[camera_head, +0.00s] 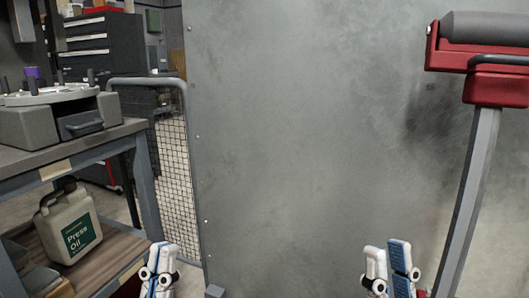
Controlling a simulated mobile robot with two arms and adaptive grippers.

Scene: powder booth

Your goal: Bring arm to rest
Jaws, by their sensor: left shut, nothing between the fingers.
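My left gripper (160,262) shows at the bottom left of the head view, in front of the workbench's lower shelf. Its white and blue fingers are shut with nothing between them. My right gripper (387,262) shows at the bottom right, in front of the large grey panel and left of the red stand's post. Its fingers point up, one with a blue pad facing me. I see no object at its fingertips, but I cannot tell how far its fingers are apart. The lower parts of both grippers are cut off by the frame's edge.
A large grey metal panel (300,130) fills the middle. A red roller stand (497,88) rises at the right. At the left, a workbench (70,152) carries a grey machine and, on its lower shelf, a Press Oil can (70,226). A wire mesh guard (176,180) stands behind.

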